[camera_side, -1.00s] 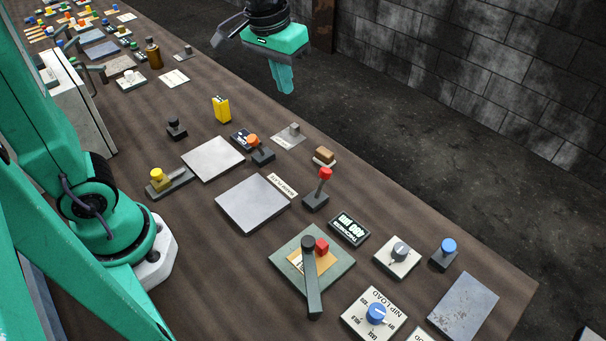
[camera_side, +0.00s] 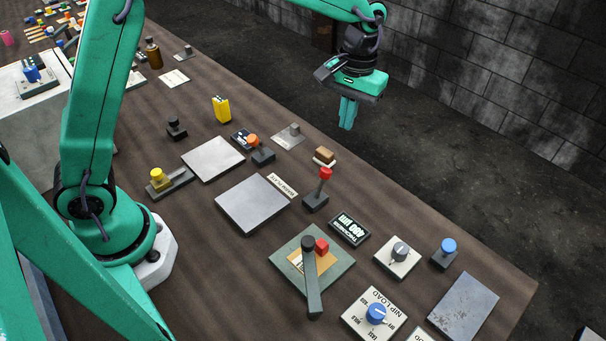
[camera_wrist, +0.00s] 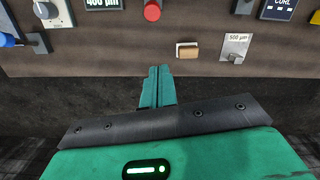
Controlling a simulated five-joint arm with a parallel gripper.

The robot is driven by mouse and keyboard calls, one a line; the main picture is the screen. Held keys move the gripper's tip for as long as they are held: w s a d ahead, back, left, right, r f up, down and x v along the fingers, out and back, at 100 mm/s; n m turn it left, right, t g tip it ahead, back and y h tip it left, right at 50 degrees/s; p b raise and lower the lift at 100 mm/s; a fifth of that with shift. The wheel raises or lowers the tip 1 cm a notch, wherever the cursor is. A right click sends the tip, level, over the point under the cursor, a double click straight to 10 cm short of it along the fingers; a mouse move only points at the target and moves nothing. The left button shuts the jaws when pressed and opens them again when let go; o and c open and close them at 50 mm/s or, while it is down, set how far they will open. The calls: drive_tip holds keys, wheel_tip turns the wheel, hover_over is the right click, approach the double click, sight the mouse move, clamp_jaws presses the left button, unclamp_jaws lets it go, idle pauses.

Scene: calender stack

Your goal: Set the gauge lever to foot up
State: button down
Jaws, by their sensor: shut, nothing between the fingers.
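A lever with a red knob (camera_side: 325,173) stands upright on a dark base beside the thickness display (camera_side: 349,228); it looks like the gauge lever, though I see no label naming it so. In the wrist view its red knob (camera_wrist: 152,11) shows at the top edge, and the display (camera_wrist: 103,3) reads 400 µm. My gripper (camera_side: 346,127) is shut and empty. It hangs above and beyond the table's far edge, apart from the lever. In the wrist view my closed fingers (camera_wrist: 160,72) point toward the table edge.
A tan block (camera_side: 324,155) and a 500 µm plate (camera_side: 290,136) lie near the far edge. An orange-knobbed lever (camera_side: 255,143), a black-handled lever (camera_side: 311,280) on a green plate and several knobs stand around. The space beyond the far edge is clear.

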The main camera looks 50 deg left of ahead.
sight(321, 183)
drive_tip(key=shift+w+d+f, duration=0.15)
drive_tip(key=shift+d+f, duration=0.1)
drive_tip(key=shift+f, duration=0.1)
drive_tip(key=shift+f, duration=0.1)
drive_tip(key=f, duration=0.6)
drive_tip(key=a+f, duration=0.1)
drive_tip(key=f, duration=0.2)
drive_tip(key=shift+s+f, duration=0.3)
drive_tip(key=shift+s+d+r, duration=0.2)
drive_tip(key=shift+s, duration=0.4)
drive_tip(key=shift+s+d+r, duration=0.2)
drive_tip(key=shift+s+r, duration=0.05)
drive_tip(key=shift+s, duration=0.35)
drive_tip(key=shift+s+d+r, duration=0.2)
drive_tip(key=shift+s, duration=0.4)
